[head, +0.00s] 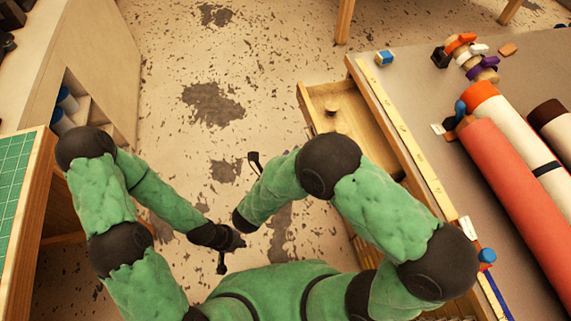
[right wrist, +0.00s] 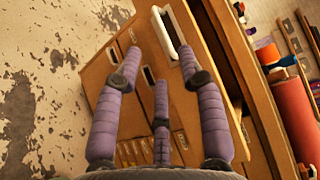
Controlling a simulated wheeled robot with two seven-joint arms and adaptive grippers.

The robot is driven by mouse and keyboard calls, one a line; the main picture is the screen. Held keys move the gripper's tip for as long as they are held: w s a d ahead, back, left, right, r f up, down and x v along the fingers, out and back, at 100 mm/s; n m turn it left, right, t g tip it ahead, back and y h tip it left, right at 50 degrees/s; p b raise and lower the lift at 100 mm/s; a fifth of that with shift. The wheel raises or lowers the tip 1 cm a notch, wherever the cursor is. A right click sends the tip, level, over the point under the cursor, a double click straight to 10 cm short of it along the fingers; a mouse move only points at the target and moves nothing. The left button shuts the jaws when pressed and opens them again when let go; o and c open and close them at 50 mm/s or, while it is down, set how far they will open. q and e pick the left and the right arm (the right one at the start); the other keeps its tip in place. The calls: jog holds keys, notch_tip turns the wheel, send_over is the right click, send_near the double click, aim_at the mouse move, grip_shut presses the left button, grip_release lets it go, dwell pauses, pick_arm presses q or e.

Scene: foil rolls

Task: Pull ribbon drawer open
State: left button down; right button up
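A wooden drawer (head: 362,105) stands pulled out from the workbench in the head view, with a small brown spool (head: 331,108) inside. Part of it is hidden by my right arm. In the right wrist view, a drawer front with a white-rimmed handle slot (right wrist: 166,35) is near my right gripper (right wrist: 158,58). Its purple fingers are spread and no object shows between them; I cannot tell whether a fingertip touches the front. I cannot tell which drawer is the ribbon drawer. My left gripper (head: 224,258) hangs low over the floor, away from the drawer; its fingers are unclear.
The workbench (head: 415,75) holds a red roll (head: 510,190), other rolls and several small ribbon spools (head: 470,55). A green cutting mat (head: 14,180) lies on a table at the left. Speckled floor (head: 240,50) is clear between the furniture.

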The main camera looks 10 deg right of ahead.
jog(key=shift+v, duration=1.85)
